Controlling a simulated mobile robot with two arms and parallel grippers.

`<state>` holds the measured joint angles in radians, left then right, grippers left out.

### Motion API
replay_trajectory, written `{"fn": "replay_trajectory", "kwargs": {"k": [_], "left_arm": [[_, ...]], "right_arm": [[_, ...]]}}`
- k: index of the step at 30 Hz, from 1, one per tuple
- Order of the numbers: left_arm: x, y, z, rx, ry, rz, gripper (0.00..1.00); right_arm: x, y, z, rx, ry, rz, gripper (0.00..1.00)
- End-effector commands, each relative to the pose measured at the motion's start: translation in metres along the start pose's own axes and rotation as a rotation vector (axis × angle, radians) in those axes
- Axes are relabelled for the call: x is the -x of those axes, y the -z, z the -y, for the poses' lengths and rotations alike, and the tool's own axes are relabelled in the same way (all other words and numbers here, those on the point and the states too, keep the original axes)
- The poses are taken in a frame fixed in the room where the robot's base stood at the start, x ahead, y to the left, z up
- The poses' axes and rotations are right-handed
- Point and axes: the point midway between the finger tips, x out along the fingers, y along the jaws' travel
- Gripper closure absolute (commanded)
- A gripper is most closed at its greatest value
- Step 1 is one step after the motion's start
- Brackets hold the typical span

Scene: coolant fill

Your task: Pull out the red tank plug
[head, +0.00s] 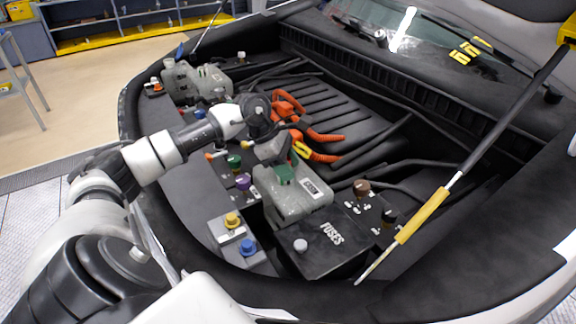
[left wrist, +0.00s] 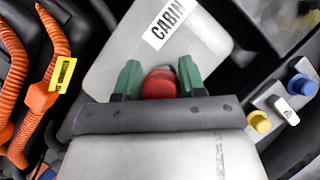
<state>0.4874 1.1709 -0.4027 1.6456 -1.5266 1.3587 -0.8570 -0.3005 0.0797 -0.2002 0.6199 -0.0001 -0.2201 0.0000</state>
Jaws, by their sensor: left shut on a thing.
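My left gripper (head: 285,174) reaches down over the pale tank (head: 300,208) in the head view; its green fingers stand at the tank's top. In the left wrist view the green fingers (left wrist: 158,82) are shut on the red tank plug (left wrist: 159,84), one finger on each side. The pale tank (left wrist: 195,52) with the CABIN label lies just beyond the plug. The plug is hidden by the gripper in the head view. I cannot tell whether it is seated in the tank or lifted. My right gripper is not in view.
The fuse box (head: 322,245) stands close in front of the tank. Yellow (head: 232,219) and blue (head: 248,246) caps are to its left. Orange hoses (head: 322,137) run behind it. A yellow-sleeved prop rod (head: 422,216) slants up at the right.

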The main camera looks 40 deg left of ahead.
Motion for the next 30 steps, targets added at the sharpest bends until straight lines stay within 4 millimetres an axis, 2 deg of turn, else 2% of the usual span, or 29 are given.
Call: {"fn": "replay_trajectory", "kwargs": {"k": [30], "left_arm": [[0.039,-0.023,0.000,0.000,0.001,-0.001,0.75]], "right_arm": [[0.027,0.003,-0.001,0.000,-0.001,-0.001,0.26]]}}
